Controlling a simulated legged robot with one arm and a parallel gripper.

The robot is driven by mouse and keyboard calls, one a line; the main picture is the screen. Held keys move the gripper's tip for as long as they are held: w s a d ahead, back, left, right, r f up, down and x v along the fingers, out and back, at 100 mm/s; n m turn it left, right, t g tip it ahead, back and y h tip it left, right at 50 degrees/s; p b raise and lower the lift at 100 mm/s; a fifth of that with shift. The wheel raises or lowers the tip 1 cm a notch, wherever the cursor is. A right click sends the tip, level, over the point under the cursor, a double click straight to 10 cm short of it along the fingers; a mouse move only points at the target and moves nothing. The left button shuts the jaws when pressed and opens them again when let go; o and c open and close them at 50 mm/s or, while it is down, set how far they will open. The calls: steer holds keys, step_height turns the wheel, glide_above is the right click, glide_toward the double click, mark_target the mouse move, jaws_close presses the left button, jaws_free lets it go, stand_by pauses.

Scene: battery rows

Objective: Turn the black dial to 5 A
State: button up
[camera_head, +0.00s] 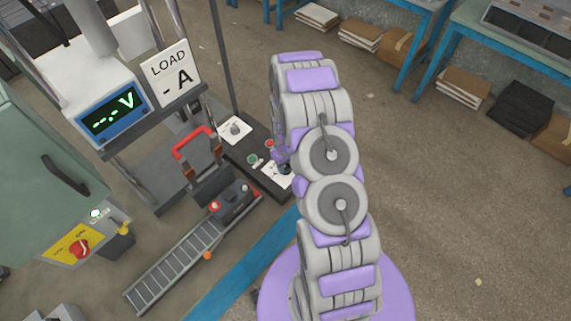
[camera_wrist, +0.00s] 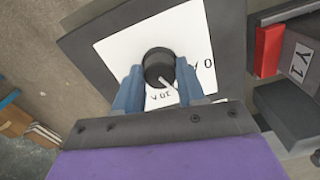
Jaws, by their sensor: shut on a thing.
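The black dial (camera_wrist: 157,66) sits on a white plate (camera_wrist: 115,55) in the wrist view. My gripper (camera_wrist: 159,80) has one blue-grey finger on each side of the dial, shut on it. The dial's white pointer mark points down and right in the picture, between an upside-down "10 A" label below and a tilted label that looks like "0 A" at right. Other labels are hidden or not visible. In the head view the white plate (camera_head: 273,176) shows partly behind my arm. The load sign (camera_head: 172,73) reads "LOAD - A".
A meter (camera_head: 110,114) shows dashes and "V". Another white plate with a grey knob (camera_head: 235,129) lies farther back on the dark panel.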

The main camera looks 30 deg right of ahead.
mark_target(286, 166)
steer(key=o, duration=1.1)
steer(key=shift+c, duration=0.2)
step_height(286, 166, up, 17)
steer(key=p, duration=0.1)
steer(key=shift+r, duration=0.15)
steer(key=s+a+r+b, duration=0.2)
steer(key=s+a+r, duration=0.7)
steer(key=s+r, duration=0.4)
steer(key=s+a+r+m+g, duration=0.1)
steer(key=s+a+r, duration=0.1)
steer(key=s, duration=0.7)
steer(key=s+a+r+b, duration=0.1)
steer(key=s+a+r, duration=0.2)
steer(key=s, duration=0.7)
steer(key=shift+r+m+g+b, duration=0.3)
steer(key=shift+r+m+g, duration=0.1)
steer(key=shift+r, duration=0.2)
steer(key=shift+s, duration=0.1)
steer(key=shift+c, duration=0.5)
